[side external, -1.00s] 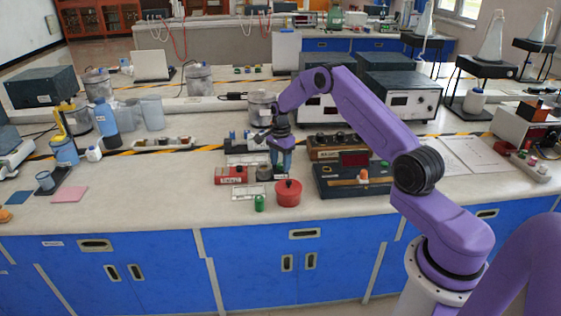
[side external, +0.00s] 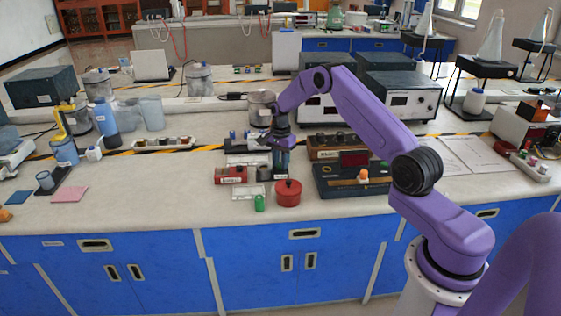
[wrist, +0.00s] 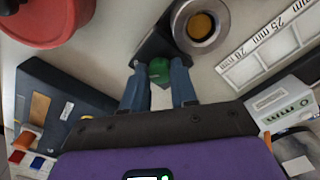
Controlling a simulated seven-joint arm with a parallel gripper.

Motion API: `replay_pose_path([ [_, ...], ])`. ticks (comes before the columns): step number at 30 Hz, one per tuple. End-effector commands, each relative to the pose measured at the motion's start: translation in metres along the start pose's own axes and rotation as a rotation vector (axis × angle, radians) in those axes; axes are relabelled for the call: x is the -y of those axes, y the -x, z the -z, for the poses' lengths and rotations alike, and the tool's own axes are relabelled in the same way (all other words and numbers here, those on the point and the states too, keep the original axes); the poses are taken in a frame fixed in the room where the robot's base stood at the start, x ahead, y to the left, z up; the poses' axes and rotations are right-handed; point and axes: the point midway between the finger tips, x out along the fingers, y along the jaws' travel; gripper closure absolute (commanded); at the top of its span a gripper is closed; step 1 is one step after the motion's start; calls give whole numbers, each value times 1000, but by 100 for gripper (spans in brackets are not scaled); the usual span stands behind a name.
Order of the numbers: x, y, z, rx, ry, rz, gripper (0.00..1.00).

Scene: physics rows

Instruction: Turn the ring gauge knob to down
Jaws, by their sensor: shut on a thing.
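The ring gauge is a dark block with a grey metal ring around a yellow-orange centre; the ring (wrist: 201,24) shows at the top of the wrist view. A green round knob (wrist: 158,70) sits at the near end of this block. My gripper (wrist: 158,88) has one blue finger on each side of the green knob and is shut on it. In the side view my gripper (side external: 281,163) points down at the small dark block (side external: 265,173), just behind the red pot. The fingers partly hide the knob, and its pointing direction is not clear.
A red pot (side external: 288,193) stands close in front of my gripper, with a green cylinder (side external: 259,203) beside it. A dark panel (side external: 355,178) stands close on the right. A white marked tray (wrist: 270,45) lies beside the ring gauge.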

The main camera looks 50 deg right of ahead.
Motion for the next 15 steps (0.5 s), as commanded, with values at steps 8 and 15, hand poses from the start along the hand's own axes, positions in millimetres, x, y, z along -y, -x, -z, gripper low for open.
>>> replay_pose_path([
  [8,0,1,0,-1,254,1,100],
  [15,0,1,0,-1,482,1,100],
])
